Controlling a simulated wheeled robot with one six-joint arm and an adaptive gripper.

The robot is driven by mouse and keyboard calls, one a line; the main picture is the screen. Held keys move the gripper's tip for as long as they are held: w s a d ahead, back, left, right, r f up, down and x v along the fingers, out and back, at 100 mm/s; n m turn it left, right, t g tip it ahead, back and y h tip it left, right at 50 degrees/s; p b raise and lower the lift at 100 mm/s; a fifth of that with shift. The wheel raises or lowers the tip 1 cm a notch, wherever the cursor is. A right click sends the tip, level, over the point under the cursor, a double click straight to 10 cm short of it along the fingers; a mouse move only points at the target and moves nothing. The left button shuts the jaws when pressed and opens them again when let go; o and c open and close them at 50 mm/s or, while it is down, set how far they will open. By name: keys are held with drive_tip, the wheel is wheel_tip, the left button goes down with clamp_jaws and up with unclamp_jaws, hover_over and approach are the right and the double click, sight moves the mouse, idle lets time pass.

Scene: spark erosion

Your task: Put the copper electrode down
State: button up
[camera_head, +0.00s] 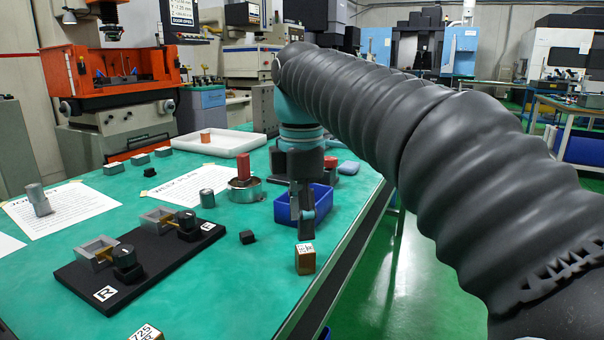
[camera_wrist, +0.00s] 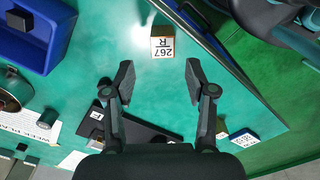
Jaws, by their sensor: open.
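A copper-coloured electrode block (camera_head: 305,262) with a white label stands on the green table near its right edge. In the wrist view the block (camera_wrist: 162,48) shows the label "267 R". My gripper (camera_head: 305,228) hangs just above it in the head view. In the wrist view my gripper (camera_wrist: 158,82) has its two fingers spread wide with nothing between them, and the block lies ahead of the fingertips, apart from both. A second labelled block (camera_head: 147,334) is cut off at the bottom of the head view. A small copper piece (camera_head: 206,138) sits in the white tray (camera_head: 240,143).
A blue bin (camera_head: 287,212) stands behind my gripper; the wrist view shows its wall (camera_wrist: 55,60). The table surface (camera_head: 235,290) left of the electrode block is clear.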

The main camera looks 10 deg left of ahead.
sight(302, 248)
wheel_tip(302, 248, up, 7)
idle(0.4)
